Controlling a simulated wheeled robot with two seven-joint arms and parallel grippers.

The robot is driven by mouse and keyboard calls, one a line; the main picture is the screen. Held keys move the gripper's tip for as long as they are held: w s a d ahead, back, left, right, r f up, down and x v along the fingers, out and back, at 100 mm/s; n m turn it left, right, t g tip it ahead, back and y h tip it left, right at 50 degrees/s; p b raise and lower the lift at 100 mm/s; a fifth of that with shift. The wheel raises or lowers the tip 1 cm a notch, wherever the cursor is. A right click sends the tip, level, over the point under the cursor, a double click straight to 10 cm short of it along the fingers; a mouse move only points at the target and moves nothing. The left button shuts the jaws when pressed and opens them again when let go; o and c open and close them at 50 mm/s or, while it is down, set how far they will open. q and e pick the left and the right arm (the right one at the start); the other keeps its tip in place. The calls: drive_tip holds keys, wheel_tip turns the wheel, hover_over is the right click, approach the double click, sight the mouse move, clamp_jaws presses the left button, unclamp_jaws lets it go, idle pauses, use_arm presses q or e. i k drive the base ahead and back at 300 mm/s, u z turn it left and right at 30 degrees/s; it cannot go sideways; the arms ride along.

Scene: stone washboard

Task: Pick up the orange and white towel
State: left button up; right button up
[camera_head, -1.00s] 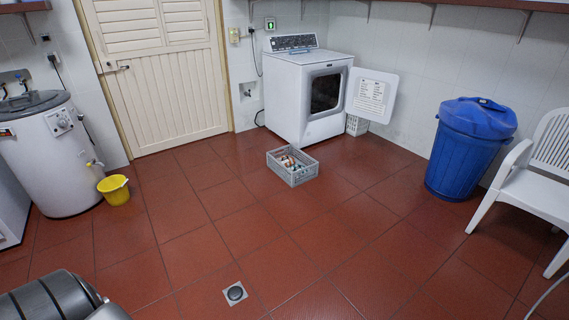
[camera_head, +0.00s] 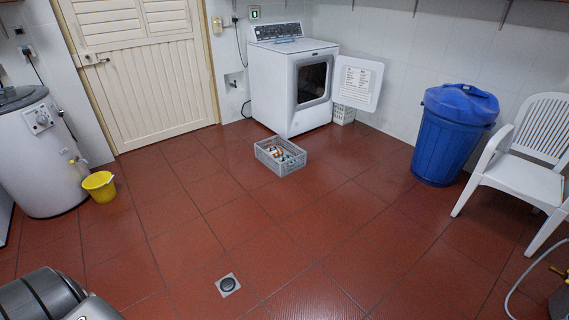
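A grey plastic crate (camera_head: 280,163) stands on the red tiled floor in front of the white front-loading machine. Inside it lies a small heap of cloth (camera_head: 281,151) with orange and white parts. It is too small to tell single towels apart. Neither of my grippers is in view.
The white machine (camera_head: 292,84) has its door (camera_head: 358,82) swung open to the right, with a small white basket (camera_head: 343,114) beneath. A blue bin (camera_head: 452,138) and a white chair (camera_head: 527,160) stand at the right. A yellow bucket (camera_head: 99,187) stands left. The middle floor is clear.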

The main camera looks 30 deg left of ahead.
sight(275, 151)
drive_tip(key=z, duration=0.1)
drive_tip(key=i, duration=2.25)
drive_tip(key=u, duration=0.1)
drive_tip(key=i, duration=2.45)
drive_tip(key=u, duration=1.2)
drive_tip(key=i, duration=2.05)
drive_tip(key=u, duration=1.05)
drive_tip(key=i, duration=0.55)
drive_tip(key=u, duration=0.2)
